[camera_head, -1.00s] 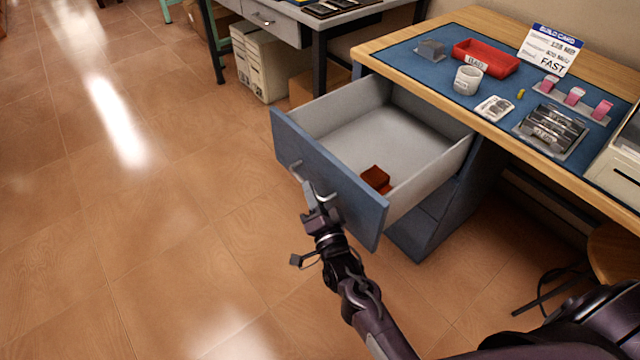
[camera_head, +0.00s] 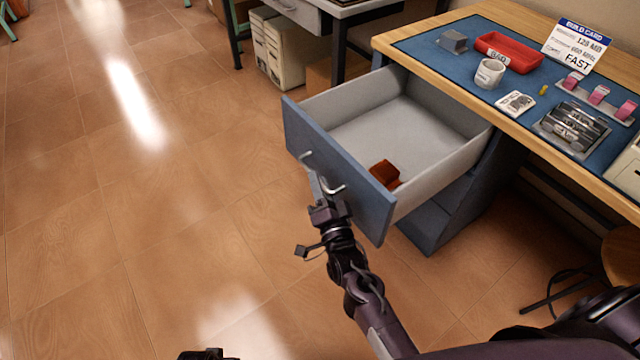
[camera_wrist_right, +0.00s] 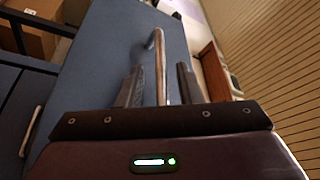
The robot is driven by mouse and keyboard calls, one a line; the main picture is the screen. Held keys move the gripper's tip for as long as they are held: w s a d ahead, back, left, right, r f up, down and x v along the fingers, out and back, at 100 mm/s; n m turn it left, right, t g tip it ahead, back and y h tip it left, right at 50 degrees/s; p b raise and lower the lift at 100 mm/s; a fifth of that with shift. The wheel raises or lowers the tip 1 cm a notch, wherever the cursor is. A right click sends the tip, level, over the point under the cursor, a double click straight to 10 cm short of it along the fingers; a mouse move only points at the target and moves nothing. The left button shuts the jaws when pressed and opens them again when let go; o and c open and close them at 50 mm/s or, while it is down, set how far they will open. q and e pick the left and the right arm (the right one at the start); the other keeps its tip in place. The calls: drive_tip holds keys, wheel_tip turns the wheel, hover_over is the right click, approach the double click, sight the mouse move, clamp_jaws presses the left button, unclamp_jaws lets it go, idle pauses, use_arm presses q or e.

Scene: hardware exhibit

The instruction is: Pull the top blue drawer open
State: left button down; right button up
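The top blue drawer (camera_head: 350,186) stands far out from the blue cabinet under the workbench, its grey inside showing. A small red-brown box (camera_head: 384,172) lies in it near the front. The drawer's metal handle (camera_wrist_right: 159,62) runs between the two fingers of my right gripper (camera_wrist_right: 160,88) in the wrist view. The fingers are apart, with visible gaps on both sides of the handle. In the head view my right gripper (camera_head: 322,190) is at the drawer front, partly covering the handle. A dark piece (camera_head: 208,354) at the bottom edge is probably my left gripper, mostly cut off.
The workbench (camera_head: 420,72) holds a red tray (camera_head: 508,52), a white cup (camera_head: 490,73), a sign card (camera_head: 578,47) and small parts. A lower blue drawer (camera_head: 428,228) is shut. A second desk with pale cabinets (camera_head: 284,55) stands behind. The tiled floor at left is clear.

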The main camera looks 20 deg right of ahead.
use_arm(q)
drive_tip(key=shift+w+a+f, duration=0.1)
drive_tip(key=shift+f, duration=0.25)
use_arm(e)
drive_tip(key=v, duration=0.7)
drive_tip(key=shift+s, duration=0.4)
